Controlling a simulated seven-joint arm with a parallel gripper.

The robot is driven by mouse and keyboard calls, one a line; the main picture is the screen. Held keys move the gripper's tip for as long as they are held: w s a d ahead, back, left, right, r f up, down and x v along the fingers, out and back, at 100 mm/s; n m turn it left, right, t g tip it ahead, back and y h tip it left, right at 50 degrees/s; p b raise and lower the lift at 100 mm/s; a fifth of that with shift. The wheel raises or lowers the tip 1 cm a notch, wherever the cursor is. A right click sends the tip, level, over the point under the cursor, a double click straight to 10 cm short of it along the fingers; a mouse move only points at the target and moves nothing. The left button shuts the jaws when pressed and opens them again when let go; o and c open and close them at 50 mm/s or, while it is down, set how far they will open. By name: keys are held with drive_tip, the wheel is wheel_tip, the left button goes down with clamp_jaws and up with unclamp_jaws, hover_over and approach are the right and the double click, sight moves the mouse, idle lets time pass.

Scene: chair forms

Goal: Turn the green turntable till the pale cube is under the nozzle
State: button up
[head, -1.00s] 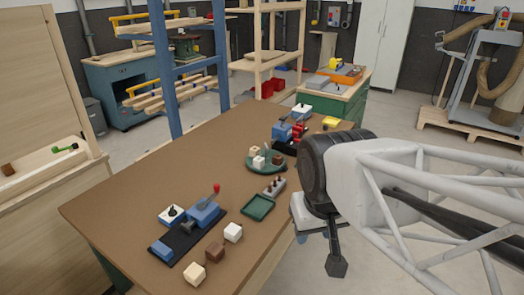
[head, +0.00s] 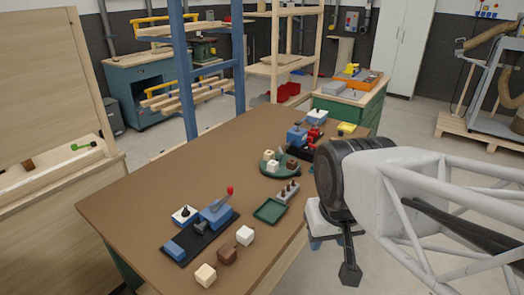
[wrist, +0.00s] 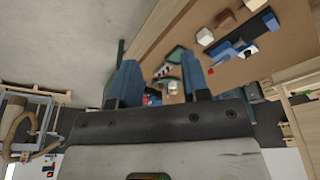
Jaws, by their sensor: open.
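The green turntable (head: 298,172) lies flat near the far right part of the brown table in the head view. On it stand a white cube (head: 272,166), a tan cube (head: 269,155) and a brown cube (head: 291,163). A blue and red device (head: 302,138) stands just behind it; I cannot make out its nozzle or which cube is under it. My gripper (wrist: 161,82) shows two blue fingers, apart and empty, in the wrist view. In the head view it hangs at the table's right edge, to the right of the turntable and clear of it.
A green tray (head: 270,210) and a grey block with pegs (head: 288,191) lie in front of the turntable. A blue lever press (head: 214,212) with a red knob and several loose cubes (head: 228,255) are nearer.

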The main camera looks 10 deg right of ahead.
drive_tip(key=shift+w+r, duration=0.1)
drive_tip(key=shift+c, duration=0.4)
drive_tip(key=w+d+r+g, duration=0.1)
drive_tip(key=w+r, duration=0.1)
drive_tip(key=w, duration=1.6)
drive_tip(key=w+d+r, duration=0.2)
drive_tip(key=w, duration=1.6)
drive_tip(key=shift+g, duration=0.8)
drive_tip(key=w+d+f, duration=0.1)
drive_tip(key=w+f, duration=0.5)
drive_tip(key=w, duration=0.4)
drive_tip(key=w+d+f, duration=0.2)
drive_tip(key=w+f, duration=0.4)
drive_tip(key=w, duration=0.5)
drive_tip(key=w+d+f, duration=0.2)
drive_tip(key=w+f, duration=0.4)
drive_tip(key=w, duration=0.4)
drive_tip(key=shift+w+f, duration=0.2)
drive_tip(key=shift+w, duration=0.2)
drive_tip(key=shift+w+f, duration=0.4)
drive_tip(key=shift+w, duration=0.05)
drive_tip(key=shift+f, duration=0.15)
